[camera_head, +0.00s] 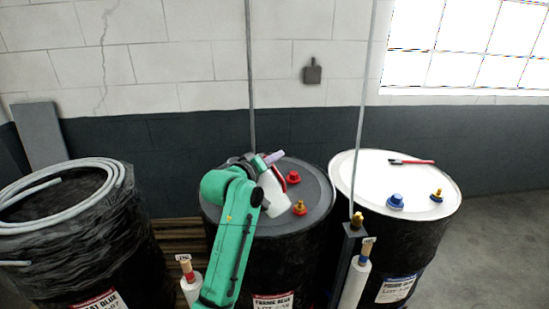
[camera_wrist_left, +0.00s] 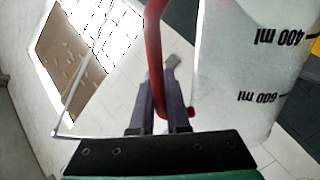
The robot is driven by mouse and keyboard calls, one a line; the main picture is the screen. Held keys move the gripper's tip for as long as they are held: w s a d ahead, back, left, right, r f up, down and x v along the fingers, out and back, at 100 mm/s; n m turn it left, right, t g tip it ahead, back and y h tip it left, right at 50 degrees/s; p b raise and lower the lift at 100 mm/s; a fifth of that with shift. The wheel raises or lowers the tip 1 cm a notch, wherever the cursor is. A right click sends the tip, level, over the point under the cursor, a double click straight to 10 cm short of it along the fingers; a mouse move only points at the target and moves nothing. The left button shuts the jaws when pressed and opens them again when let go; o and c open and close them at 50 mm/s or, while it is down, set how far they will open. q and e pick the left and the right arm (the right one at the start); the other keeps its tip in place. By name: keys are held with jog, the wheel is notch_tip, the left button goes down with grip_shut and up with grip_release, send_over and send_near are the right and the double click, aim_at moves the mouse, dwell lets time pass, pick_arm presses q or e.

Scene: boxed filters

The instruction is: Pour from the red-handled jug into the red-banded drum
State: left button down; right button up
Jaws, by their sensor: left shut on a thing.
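The white jug (camera_head: 273,190) is tilted over the grey lid of the middle drum (camera_head: 316,214). In the left wrist view the translucent jug (camera_wrist_left: 235,60) has volume marks and a red handle (camera_wrist_left: 154,40). My left gripper (camera_head: 270,160) is shut on that handle; its purple fingers (camera_wrist_left: 160,105) sit either side of it. The middle drum and the left wrapped drum (camera_head: 135,230) both carry labels with a red band; the right drum (camera_head: 440,208) has a blue-banded label. I cannot see the jug's contents or any stream. My right gripper is out of view.
A red plug (camera_head: 293,177) and a yellow fitting (camera_head: 299,208) sit on the middle lid. A blue plug (camera_head: 395,201) and a red-handled brush (camera_head: 412,162) lie on the right drum. Hoses (camera_head: 60,175) coil on the left drum. Thin upright poles (camera_head: 363,110) rise beside the drums.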

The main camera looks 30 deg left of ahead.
pick_arm(q)
jog(key=shift+a+n+p, duration=0.25)
jog(key=shift+n+p, duration=0.05)
jog(key=shift+p, duration=0.2)
jog(key=shift+a+f+n, duration=0.3)
jog(key=shift+a+n, duration=0.1)
jog(key=shift+n, duration=0.2)
dwell(0.8)
jog(key=shift+w+a+f+n+h, duration=0.1)
jog(key=shift+a+f+n+h, duration=0.15)
jog(key=shift+n+h, duration=0.05)
dwell(0.7)
jog(key=shift+a+f, duration=0.15)
jog(key=shift+a, duration=0.1)
jog(key=shift+a+f+n, duration=0.2)
jog(key=shift+n, duration=0.2)
dwell(0.5)
jog(key=shift+w+a+f+n, duration=0.1)
jog(key=shift+a+f+n, duration=0.15)
jog(key=shift+n, duration=0.05)
jog(key=shift+a+f+n+g+h, duration=0.25)
jog(key=shift+a+n+g+h, duration=0.05)
dwell(0.8)
jog(key=shift+a+f, duration=0.25)
